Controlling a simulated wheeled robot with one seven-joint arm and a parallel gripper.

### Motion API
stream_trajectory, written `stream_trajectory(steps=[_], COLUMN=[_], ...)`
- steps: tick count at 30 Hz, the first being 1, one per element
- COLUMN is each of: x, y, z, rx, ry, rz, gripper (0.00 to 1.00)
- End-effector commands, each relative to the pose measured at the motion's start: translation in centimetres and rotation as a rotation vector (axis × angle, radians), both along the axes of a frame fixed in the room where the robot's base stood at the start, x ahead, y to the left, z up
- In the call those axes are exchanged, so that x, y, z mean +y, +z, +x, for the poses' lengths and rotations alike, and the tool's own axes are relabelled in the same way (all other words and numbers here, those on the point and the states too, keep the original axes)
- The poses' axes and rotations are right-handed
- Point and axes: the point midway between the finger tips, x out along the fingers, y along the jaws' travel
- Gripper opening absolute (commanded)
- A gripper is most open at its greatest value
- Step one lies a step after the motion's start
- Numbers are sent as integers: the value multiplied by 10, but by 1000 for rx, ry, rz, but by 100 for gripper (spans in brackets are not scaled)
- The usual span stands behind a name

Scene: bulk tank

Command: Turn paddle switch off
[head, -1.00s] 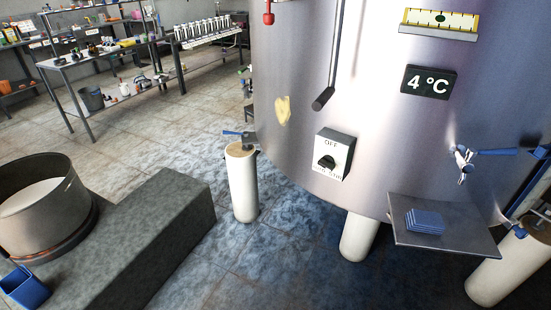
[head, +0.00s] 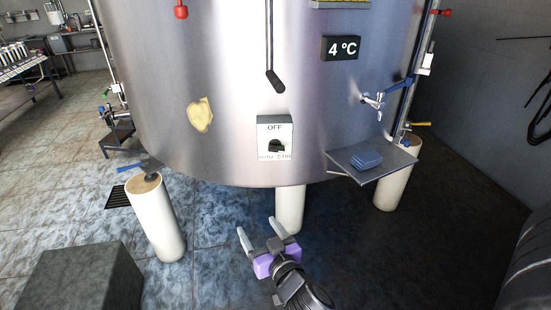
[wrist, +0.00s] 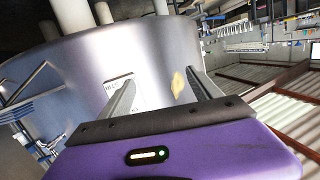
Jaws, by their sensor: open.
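The switch, a light box marked OFF with a black knob (head: 277,147), is fixed on the lower front of the steel tank (head: 225,75). Smaller print sits under the knob. The knob's exact pointing is hard to tell. My gripper (head: 257,231) is open and empty, below the switch and clearly apart from it. In the wrist view my gripper (wrist: 160,78) shows two grey fingers against the tank. The switch plate (wrist: 117,86) is partly hidden behind the left finger.
A long lever with a black grip (head: 274,80) hangs above the switch. A 4 °C display (head: 341,48) is to its upper right. A shelf with blue pads (head: 365,159) juts out at right. White legs (head: 290,207) and a dark block (head: 80,280) stand below.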

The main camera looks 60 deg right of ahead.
Motion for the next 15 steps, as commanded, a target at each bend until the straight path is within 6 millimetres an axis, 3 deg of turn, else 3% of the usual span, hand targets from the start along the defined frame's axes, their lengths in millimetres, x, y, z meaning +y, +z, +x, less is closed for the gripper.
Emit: stream_trajectory(steps=[1, 6, 9, 15], x=[-30, -111, -144, -174], y=[8, 38, 56, 73], z=[13, 31, 34, 35], rx=[-30, -114, -157, -197], ry=[-65, -256, -335, -407], rz=[-9, -23, -31, -38], gripper=[73, 73, 73, 73])
